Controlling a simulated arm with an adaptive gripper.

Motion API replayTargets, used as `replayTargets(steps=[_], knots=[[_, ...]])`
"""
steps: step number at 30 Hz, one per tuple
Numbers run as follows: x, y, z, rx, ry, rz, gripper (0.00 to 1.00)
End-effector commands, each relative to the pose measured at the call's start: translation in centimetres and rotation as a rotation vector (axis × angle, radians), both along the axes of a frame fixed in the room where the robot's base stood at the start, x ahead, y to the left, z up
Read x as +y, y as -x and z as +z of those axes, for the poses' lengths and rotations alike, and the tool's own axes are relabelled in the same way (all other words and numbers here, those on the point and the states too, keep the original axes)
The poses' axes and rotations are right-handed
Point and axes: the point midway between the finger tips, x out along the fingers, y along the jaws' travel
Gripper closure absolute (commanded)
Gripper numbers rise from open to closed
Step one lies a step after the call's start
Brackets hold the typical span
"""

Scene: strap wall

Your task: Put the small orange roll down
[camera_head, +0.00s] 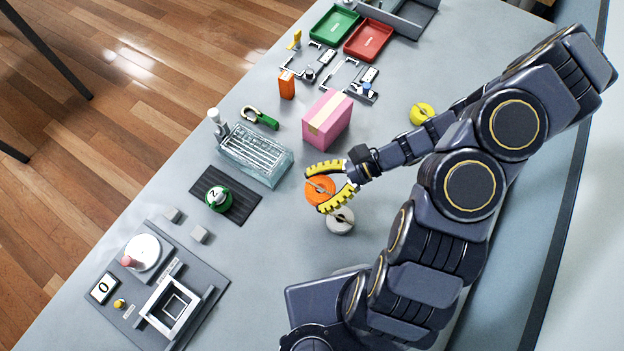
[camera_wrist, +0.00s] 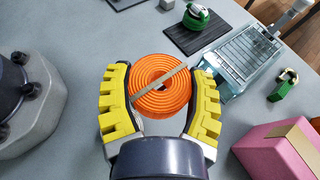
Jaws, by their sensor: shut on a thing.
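The small orange roll (camera_head: 319,190) is a coiled orange strap with a pale band across it. My gripper (camera_head: 329,188) has its yellow ridged fingers on either side of the roll and is shut on it. In the wrist view the orange roll (camera_wrist: 160,86) sits between the two yellow fingers (camera_wrist: 160,98). A white-grey roll (camera_head: 341,220) lies close beside it on the table, mostly hidden in the wrist view. I cannot tell whether the orange roll touches the table.
A pink box (camera_head: 327,119) stands just behind, and a clear ribbed container (camera_head: 256,154) is to the left. A yellow roll (camera_head: 422,114) lies to the right near my arm. A green round object (camera_head: 218,198) sits on a dark mat (camera_head: 240,207). Table between mat and gripper is clear.

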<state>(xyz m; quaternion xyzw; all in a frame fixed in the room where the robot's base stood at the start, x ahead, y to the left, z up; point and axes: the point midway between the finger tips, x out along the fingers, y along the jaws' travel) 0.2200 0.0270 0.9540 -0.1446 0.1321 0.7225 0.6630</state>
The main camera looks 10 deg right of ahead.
Motion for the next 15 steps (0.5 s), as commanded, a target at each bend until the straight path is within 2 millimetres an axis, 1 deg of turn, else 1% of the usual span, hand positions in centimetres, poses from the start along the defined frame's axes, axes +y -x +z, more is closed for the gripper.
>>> replayTargets(steps=[1, 9, 15], knots=[[-0.1, 1.1, 1.2, 0.001, -0.005, -0.007, 0.75], [-0.8, 7.3, 3.6, 0.003, -0.004, -0.004, 0.75], [-1.1, 8.6, 4.2, 0.002, -0.001, 0.004, 0.75]])
